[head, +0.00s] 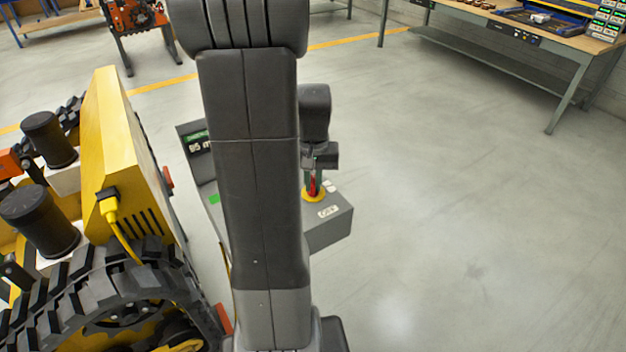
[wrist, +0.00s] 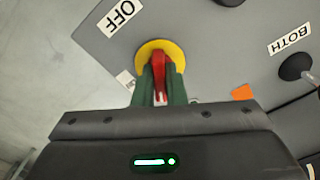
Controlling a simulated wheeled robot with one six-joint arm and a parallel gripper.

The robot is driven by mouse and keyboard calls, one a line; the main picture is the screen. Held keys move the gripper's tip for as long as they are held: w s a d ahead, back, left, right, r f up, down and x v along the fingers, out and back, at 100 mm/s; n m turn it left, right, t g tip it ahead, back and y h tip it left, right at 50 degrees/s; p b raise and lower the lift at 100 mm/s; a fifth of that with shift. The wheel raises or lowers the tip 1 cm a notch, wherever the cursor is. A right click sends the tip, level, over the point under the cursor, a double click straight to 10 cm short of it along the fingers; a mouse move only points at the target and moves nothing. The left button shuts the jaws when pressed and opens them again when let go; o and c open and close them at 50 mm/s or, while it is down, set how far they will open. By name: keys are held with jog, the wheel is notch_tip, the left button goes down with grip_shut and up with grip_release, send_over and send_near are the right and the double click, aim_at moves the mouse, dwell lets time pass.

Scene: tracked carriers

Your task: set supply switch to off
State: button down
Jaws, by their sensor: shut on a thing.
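The supply switch (wrist: 159,66) is a red handle on a round yellow plate (wrist: 173,50), set on a grey box. An "OFF" label (wrist: 120,15) lies beside the plate in the wrist view. My gripper (wrist: 160,85) is shut on the red handle, with its green fingers on either side of it. In the head view the red handle (head: 312,187) shows below my gripper (head: 315,175), on the yellow plate (head: 313,195), with the "OFF" label (head: 328,211) close by. My fingers and arm hide part of the handle and box, so its exact setting is hard to tell.
The grey box (head: 330,232) has a display (head: 197,143) at its back left. A black knob (wrist: 295,67) near a "BOTH" label (wrist: 290,38) is on the box. A yellow tracked carrier (head: 110,150) stands close at left. Open floor lies to the right.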

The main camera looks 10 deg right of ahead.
aim_at(313, 180)
jog(key=n, duration=0.6)
jog(key=shift+n, duration=0.3)
dwell(0.4)
jog(key=c, duration=1.5)
grip_release()
notch_tip(313, 180, up, 14)
jog(key=shift+f+p, duration=0.1)
jog(key=shift+p, duration=0.2)
